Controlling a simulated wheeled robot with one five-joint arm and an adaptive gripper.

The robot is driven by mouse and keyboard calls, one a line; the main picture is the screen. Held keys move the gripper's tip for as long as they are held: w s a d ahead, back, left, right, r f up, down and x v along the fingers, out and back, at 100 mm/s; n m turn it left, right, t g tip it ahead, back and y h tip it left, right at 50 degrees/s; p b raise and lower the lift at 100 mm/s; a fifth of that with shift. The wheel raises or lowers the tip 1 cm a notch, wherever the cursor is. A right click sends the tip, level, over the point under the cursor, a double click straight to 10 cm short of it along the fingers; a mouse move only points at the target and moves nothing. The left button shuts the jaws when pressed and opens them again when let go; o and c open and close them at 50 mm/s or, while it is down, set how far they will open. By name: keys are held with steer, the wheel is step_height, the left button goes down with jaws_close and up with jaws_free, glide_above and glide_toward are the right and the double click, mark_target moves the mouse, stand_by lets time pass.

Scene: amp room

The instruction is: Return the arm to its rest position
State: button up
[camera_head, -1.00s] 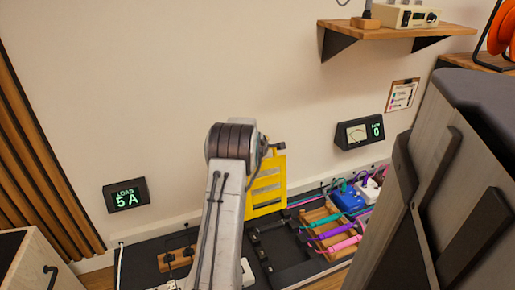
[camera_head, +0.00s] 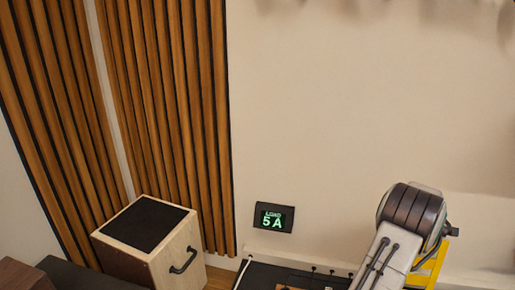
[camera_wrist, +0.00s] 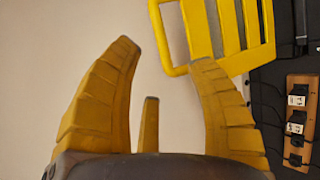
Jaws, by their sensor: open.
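Pale wall lies beyond the fingers. A yellow slotted frame (camera_wrist: 232,25) is at the upper right of that view, close to the right fingertip; I cannot tell if they touch. In the head view my arm is at the lower right and hides the gripper. Part of the yellow frame (camera_head: 432,265) shows behind the arm.
A wooden block with plugs (camera_wrist: 298,122) lies on a dark surface at the right of the wrist view. In the head view a "LOAD 5 A" display (camera_head: 273,217) is near the wall, and a wooden cabinet (camera_head: 160,245) with a black top stands left. The wall above is clear.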

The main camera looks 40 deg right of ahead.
steer(key=w+a+r+m+t+y+p, duration=0.25)
steer(key=w+a+r+p, duration=1.05)
steer(key=w+a+r, duration=0.85)
steer(key=w+a+r+t+y+p, duration=0.15)
steer(key=a+r+p, duration=0.35)
steer(key=a, duration=0.5)
steer(key=w+a+r+y+p, duration=0.2)
steer(key=a+r+p, duration=0.3)
steer(key=a, duration=0.4)
steer(key=s+a+r+m+y+p, duration=0.1)
steer(key=s+a+r+p, duration=0.3)
steer(key=a, duration=0.4)
steer(key=s+a+r+m+g+y+p, duration=0.1)
steer(key=s+a+r+p, duration=0.4)
steer(key=a, duration=0.4)
steer(key=s+a+r+m+g+y+p, duration=0.1)
steer(key=s+a+r+y+p, duration=0.1)
steer(key=s+a+r+p, duration=0.2)
steer(key=s+a+r, duration=0.1)
steer(key=s+a, duration=0.2)
steer(key=a, duration=0.1)
steer(key=shift+a, duration=0.15)
